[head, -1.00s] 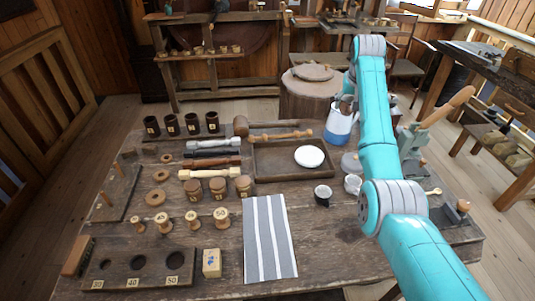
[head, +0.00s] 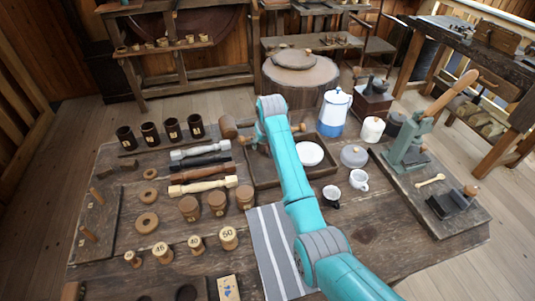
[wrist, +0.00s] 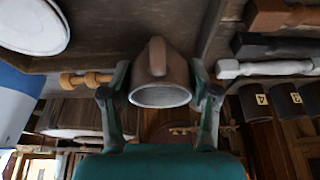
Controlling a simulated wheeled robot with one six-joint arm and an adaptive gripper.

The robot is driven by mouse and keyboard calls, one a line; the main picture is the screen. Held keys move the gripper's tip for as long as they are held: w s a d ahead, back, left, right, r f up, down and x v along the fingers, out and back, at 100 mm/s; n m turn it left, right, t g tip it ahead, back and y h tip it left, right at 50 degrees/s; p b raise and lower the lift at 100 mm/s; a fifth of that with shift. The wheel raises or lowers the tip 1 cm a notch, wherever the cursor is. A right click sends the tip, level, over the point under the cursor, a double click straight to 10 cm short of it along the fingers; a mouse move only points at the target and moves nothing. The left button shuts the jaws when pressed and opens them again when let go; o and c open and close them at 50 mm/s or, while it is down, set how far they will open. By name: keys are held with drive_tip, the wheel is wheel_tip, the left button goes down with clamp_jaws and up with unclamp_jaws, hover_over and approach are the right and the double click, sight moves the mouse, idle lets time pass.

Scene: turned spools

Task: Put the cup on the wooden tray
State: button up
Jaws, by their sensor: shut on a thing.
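My gripper (wrist: 160,80) is shut on a brown cup (wrist: 178,72) in the wrist view, one finger on each side. The cup's pale round mouth and its handle show, and it looks about upright. The dark wooden tray (wrist: 105,58) lies beyond the cup in this view; I see no contact between them. The tray (head: 262,175) also shows in the head view, partly behind my arm, with a white round dish (head: 309,154) in its right part.
Turned spindles (head: 203,186) and lidded jars (head: 217,202) are left of the tray.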

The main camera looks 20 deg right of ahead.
drive_tip(key=shift+d+f, duration=0.1)
drive_tip(key=shift+f, duration=2.55)
drive_tip(key=shift+f, duration=0.1)
drive_tip(key=o, duration=1.2)
drive_tip(key=v, duration=1.2)
